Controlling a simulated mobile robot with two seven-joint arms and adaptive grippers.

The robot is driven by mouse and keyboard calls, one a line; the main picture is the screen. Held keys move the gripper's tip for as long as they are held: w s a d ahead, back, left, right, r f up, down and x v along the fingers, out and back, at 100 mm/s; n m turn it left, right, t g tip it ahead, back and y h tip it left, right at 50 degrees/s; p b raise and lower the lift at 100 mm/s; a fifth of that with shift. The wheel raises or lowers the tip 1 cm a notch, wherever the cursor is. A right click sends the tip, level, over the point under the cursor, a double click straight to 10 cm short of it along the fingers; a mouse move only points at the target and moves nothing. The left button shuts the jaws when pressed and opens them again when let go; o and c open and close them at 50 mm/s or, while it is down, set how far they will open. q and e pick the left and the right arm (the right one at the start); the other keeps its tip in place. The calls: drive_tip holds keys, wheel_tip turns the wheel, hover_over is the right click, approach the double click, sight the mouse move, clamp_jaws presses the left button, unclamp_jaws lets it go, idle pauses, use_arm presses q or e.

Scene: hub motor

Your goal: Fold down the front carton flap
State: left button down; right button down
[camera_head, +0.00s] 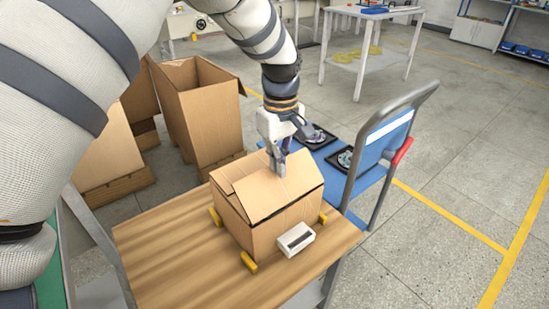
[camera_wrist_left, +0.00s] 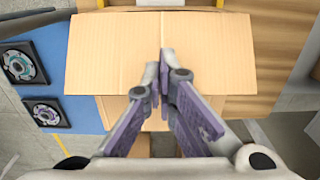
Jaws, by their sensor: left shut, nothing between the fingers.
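A brown cardboard carton (camera_head: 240,217) stands on a wooden table. A broad top flap (camera_head: 265,192) lies nearly flat across its opening, with a narrow dark gap under its near edge. Another top flap (camera_head: 232,174) shows at the left. Which one is the front flap I cannot tell for sure. My left gripper (camera_head: 281,172) is shut and empty, pointing down at the top of the carton. In the left wrist view its fingertips (camera_wrist_left: 163,85) are together over a wide cardboard flap (camera_wrist_left: 105,60). Contact is hard to tell. My right gripper is not in view.
Yellow corner blocks (camera_head: 249,262) hold the carton on the wooden table (camera_head: 170,255). A small white device (camera_head: 296,240) is at its near right. A blue cart (camera_head: 366,180) with dark trays stands behind. Open cartons (camera_head: 205,115) stand at the back left.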

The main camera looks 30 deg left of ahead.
sight(274, 176)
use_arm(q)
drive_tip(key=shift+w+a, duration=0.3)
drive_tip(key=shift+a, duration=0.65)
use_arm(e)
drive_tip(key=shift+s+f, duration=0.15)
use_arm(q)
drive_tip(key=shift+f+b, duration=0.55)
drive_tip(key=shift+f, duration=2.3)
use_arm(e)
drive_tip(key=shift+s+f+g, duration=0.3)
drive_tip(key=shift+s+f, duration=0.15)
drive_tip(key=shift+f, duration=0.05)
use_arm(q)
drive_tip(key=shift+r, duration=0.1)
